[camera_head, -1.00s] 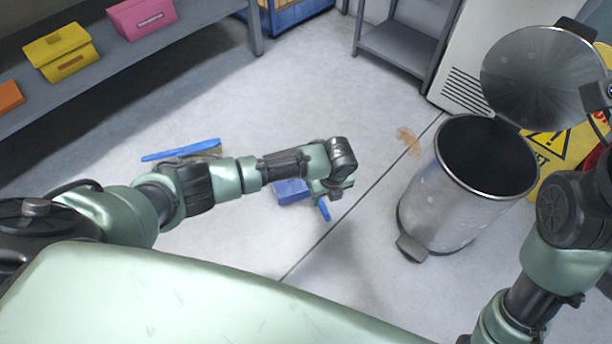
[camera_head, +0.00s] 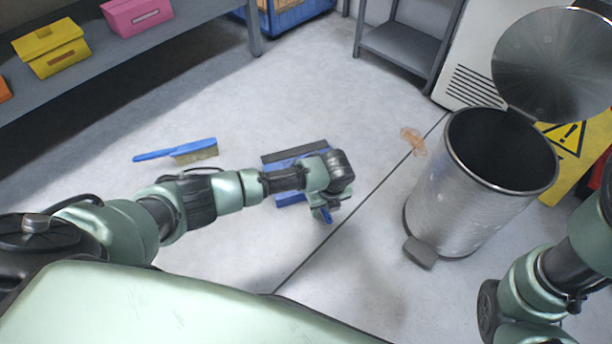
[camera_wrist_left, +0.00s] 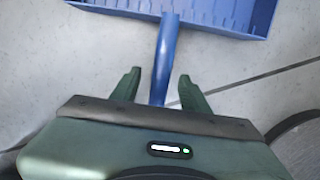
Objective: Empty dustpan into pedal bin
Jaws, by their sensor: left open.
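The blue dustpan (camera_head: 290,200) lies on the floor, mostly hidden behind my left arm in the head view; its dark front lip (camera_head: 294,151) shows beyond the arm. In the left wrist view the pan (camera_wrist_left: 205,14) is at the top, and its blue handle (camera_wrist_left: 164,62) runs down between the fingers. My left gripper (camera_wrist_left: 160,83) is open around the handle, with gaps on both sides. The steel pedal bin (camera_head: 440,195) stands to the right with its lid (camera_head: 553,62) raised and its dark inside visible. My right gripper is out of view.
A blue hand brush (camera_head: 180,152) lies on the floor left of the dustpan. An orange-brown scrap (camera_head: 413,141) lies near the bin. A yellow warning sign (camera_head: 572,160) stands behind the bin. A grey shelf (camera_head: 210,38) with boxes is at upper left.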

